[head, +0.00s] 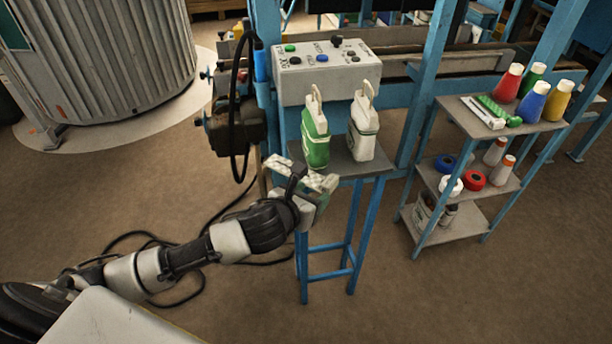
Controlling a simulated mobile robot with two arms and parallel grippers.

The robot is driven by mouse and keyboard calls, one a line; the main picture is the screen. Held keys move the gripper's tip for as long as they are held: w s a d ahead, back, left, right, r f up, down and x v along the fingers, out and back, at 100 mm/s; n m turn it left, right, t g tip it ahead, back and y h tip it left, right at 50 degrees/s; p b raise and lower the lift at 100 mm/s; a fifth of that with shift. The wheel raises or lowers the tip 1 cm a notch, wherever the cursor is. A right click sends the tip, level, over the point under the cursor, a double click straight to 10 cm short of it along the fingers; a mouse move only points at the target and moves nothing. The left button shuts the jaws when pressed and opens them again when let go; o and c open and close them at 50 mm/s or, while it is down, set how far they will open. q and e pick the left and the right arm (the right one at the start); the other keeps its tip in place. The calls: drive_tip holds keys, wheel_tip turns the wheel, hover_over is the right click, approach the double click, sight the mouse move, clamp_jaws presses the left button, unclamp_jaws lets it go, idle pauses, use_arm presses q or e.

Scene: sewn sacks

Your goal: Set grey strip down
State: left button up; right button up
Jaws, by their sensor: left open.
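My left gripper (303,177) is open at the front left edge of a small grey-topped stool (345,163) with blue legs. I cannot make out a grey strip in or under its jaws; the gripper hides part of the stool top. A green and white container (315,135) and a white container (363,128) stand upright on the stool, just behind and to the right of the gripper. My right gripper is not in view.
A grey control box (325,72) with buttons stands behind the stool. A blue-framed shelf (447,112) at right holds thread cones (532,102), a pale long piece (483,112) and tape rolls (473,180). A black cable (236,130) hangs left of the stool. Floor in front is mostly clear.

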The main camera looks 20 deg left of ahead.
sight(326, 185)
use_arm(q)
drive_tip(key=x, duration=0.5)
drive_tip(key=shift+w+d, duration=0.2)
drive_tip(key=shift+w, duration=0.1)
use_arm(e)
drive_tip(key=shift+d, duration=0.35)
use_arm(q)
drive_tip(key=shift+c, duration=0.4)
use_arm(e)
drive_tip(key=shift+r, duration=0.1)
use_arm(q)
clamp_jaws()
